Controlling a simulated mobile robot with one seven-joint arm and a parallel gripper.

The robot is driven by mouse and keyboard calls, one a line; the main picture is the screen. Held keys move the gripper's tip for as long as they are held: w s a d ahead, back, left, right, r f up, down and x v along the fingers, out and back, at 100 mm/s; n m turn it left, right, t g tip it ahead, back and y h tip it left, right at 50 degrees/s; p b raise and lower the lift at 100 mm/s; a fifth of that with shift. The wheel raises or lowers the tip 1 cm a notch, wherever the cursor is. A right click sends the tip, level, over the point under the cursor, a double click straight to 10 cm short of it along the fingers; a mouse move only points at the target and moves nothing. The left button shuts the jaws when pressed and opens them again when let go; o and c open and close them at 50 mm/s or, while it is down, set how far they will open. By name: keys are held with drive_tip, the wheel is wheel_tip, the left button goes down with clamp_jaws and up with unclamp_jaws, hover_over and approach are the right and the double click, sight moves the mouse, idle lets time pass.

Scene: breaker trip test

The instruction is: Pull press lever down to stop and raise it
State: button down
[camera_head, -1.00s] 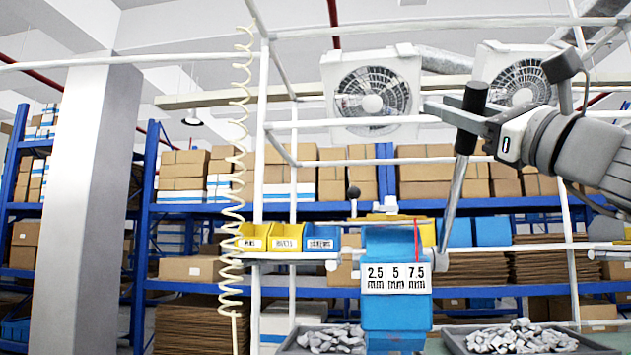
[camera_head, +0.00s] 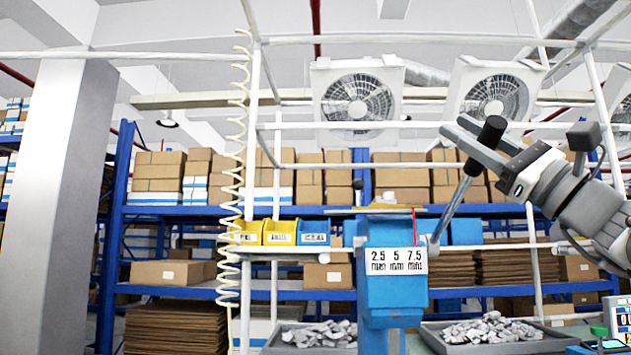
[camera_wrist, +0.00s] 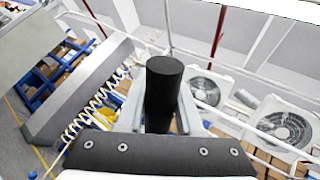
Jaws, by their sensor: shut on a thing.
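The press (camera_head: 390,265) is blue, with a white label reading 2.5, 5 and 7.5 mm, at the centre right of the head view. Its lever (camera_head: 457,205) is a metal rod that slants up and to the right from the press's right side. The lever ends in a black cylindrical handle (camera_head: 492,132). My gripper (camera_head: 482,145) reaches in from the right and is shut on that handle. In the wrist view the black handle (camera_wrist: 163,95) stands between my two fingers, its top end showing above them.
Yellow and blue bins (camera_head: 280,232) sit on a shelf left of the press. Grey trays of metal parts (camera_head: 490,330) stand below. A coiled cream hose (camera_head: 238,170) hangs at left. A white pipe frame (camera_head: 430,127) and fans (camera_head: 358,100) are behind. A display (camera_head: 620,320) is at lower right.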

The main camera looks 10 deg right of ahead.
drive_tip(key=shift+s+f, duration=0.1)
drive_tip(key=shift+f, duration=0.25)
drive_tip(key=shift+f+n+g+y, duration=0.1)
drive_tip(key=shift+n+g+y, duration=0.2)
drive_tip(key=shift+y, duration=0.1)
drive_tip(key=c, duration=0.6)
unclamp_jaws()
drive_tip(key=p+v, duration=0.1)
drive_tip(key=v, duration=1.6)
drive_tip(key=shift+s+f, duration=0.15)
drive_tip(key=shift+s, duration=0.05)
